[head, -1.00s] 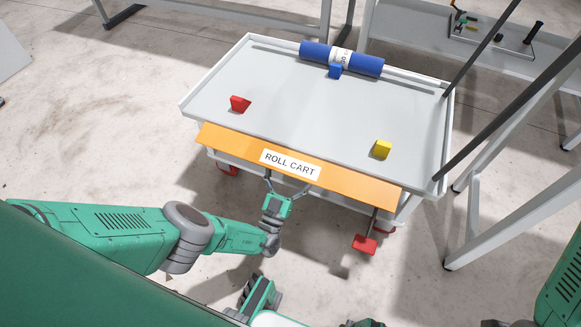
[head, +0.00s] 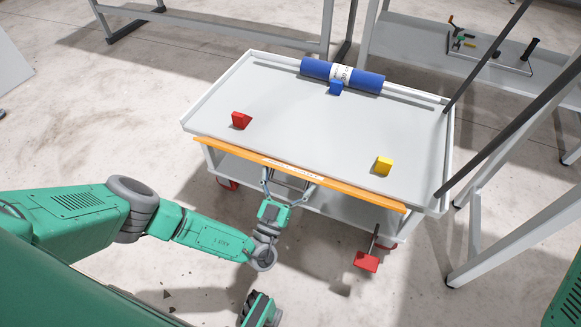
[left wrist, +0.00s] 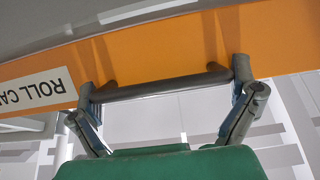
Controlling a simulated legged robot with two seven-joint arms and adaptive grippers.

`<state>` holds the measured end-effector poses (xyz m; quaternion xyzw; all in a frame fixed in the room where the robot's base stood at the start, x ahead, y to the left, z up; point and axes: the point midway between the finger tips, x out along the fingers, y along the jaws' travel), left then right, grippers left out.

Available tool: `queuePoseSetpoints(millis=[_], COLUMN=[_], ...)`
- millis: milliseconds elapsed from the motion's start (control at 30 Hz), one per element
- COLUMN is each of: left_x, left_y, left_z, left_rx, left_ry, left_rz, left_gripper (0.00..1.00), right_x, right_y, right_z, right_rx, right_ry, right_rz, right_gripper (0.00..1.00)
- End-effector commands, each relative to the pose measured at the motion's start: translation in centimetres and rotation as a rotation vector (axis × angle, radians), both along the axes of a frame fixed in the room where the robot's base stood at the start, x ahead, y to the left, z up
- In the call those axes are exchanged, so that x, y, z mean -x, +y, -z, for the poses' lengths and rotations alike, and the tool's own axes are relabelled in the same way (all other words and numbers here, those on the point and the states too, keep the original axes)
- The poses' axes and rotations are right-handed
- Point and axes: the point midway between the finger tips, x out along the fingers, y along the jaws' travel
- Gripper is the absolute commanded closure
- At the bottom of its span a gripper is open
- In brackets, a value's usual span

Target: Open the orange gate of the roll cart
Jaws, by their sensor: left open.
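The roll cart (head: 330,130) stands in front of me with its flat grey top tray. Its orange gate (head: 360,197) runs along the near side and appears as a thin strip, seen almost edge-on, with its label foreshortened. In the left wrist view, the orange gate (left wrist: 160,50) fills the upper part, with part of the label (left wrist: 35,92) at left. A dark bar handle (left wrist: 155,87) spans across it. My left gripper (head: 287,182) is open at the gate, its fingers spread near the two ends of the handle. I cannot tell whether they touch it. My right gripper is out of view.
On the tray are a blue roll (head: 312,69), a blue block (head: 336,88), a red block (head: 241,120) and a yellow block (head: 384,165). A red pedal (head: 367,261) sits below the cart's near right. Grey frame legs (head: 474,225) stand at right.

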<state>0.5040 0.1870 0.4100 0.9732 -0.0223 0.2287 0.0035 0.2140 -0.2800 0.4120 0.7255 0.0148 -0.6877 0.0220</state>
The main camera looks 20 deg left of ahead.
Motion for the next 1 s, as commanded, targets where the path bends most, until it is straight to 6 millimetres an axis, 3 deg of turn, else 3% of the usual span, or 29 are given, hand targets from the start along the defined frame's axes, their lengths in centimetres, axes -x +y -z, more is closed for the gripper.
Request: queuePoseSetpoints(millis=[33,400,433,1000], left_x=[-1.6,-1.7,-0.3,2.4], left_y=[0.1,0.0,-0.1,0.2], left_z=[-2.6,-3.1,-2.1,-3.8], left_rx=[0.013,0.013,0.003,0.002], left_ry=[-0.051,-0.048,-0.031,-0.014], left_rz=[-0.014,-0.011,-0.008,-0.005], left_gripper=[0.0,0.0,0.0,0.0], right_x=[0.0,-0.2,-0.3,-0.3], right_y=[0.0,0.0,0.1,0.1], right_z=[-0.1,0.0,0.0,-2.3], right_rx=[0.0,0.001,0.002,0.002], right_ry=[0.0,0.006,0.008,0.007], right_rz=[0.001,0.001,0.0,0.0], right_gripper=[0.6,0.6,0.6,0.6])
